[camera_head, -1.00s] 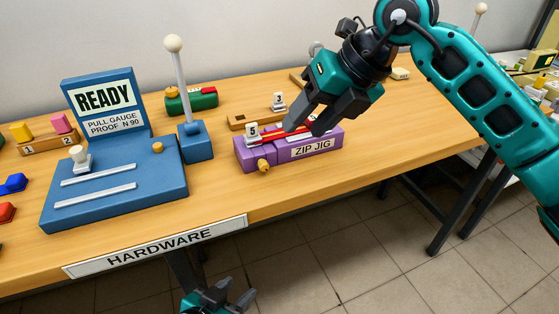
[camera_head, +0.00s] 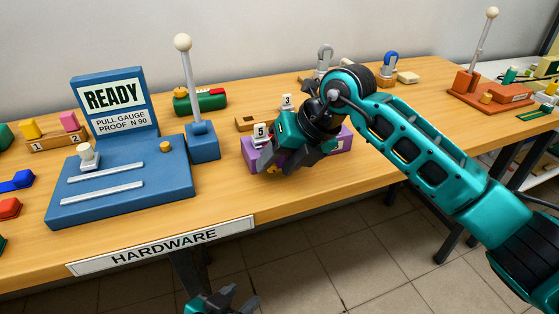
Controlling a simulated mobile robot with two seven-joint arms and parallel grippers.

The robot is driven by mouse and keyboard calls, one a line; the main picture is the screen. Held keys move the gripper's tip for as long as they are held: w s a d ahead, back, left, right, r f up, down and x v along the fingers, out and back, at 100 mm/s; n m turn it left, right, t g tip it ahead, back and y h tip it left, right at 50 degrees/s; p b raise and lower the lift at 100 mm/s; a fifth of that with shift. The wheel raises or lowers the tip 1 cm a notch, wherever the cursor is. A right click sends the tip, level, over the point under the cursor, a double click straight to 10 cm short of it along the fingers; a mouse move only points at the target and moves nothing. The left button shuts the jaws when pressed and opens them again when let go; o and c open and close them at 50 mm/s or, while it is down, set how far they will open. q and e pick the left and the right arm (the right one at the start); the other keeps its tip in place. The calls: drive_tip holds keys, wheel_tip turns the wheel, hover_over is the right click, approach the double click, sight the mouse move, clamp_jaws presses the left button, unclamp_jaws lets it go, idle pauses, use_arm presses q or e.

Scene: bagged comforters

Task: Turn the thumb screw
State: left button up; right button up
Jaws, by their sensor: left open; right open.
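The purple zip jig (camera_head: 341,143) sits near the table's front edge, largely covered by my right gripper. The small brass screw on its front, plain in the earlier view, is now hidden or nearly so behind the fingers. My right gripper (camera_head: 280,166) is open and points down at the jig's left front; whether it touches the screw I cannot tell. My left gripper (camera_head: 228,301) is open and empty at the bottom edge, below the table front. Another brass knob (camera_head: 166,147) stands on the blue pull gauge (camera_head: 118,190).
A tall white-knobbed lever (camera_head: 187,85) rises left of the jig. White tags 5 (camera_head: 260,133) and 3 (camera_head: 286,103) stand near the jig. An orange lever fixture (camera_head: 488,92) is at the far right. The front table right of the jig is clear.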

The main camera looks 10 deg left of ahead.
drive_tip(key=shift+c, duration=0.2)
clamp_jaws()
drive_tip(key=shift+r, duration=0.1)
drive_tip(key=shift+a+t+h, duration=0.1)
drive_tip(key=shift+t+h, duration=0.2)
drive_tip(key=shift+h, duration=0.2)
drive_tip(key=shift+s+a+n+t+h, duration=0.15)
drive_tip(key=shift+n+t+h, duration=0.2)
drive_tip(key=shift+h, duration=0.25)
drive_tip(key=shift+s+a+n+t+h+b, duration=0.2)
drive_tip(key=shift+t+h+b, duration=0.4)
drive_tip(key=shift+h, duration=0.2)
drive_tip(key=shift+s+a+n+t+h+b, duration=0.1)
drive_tip(key=shift+a+n+t+h+b, duration=0.05)
drive_tip(key=shift+t+h+b, duration=0.55)
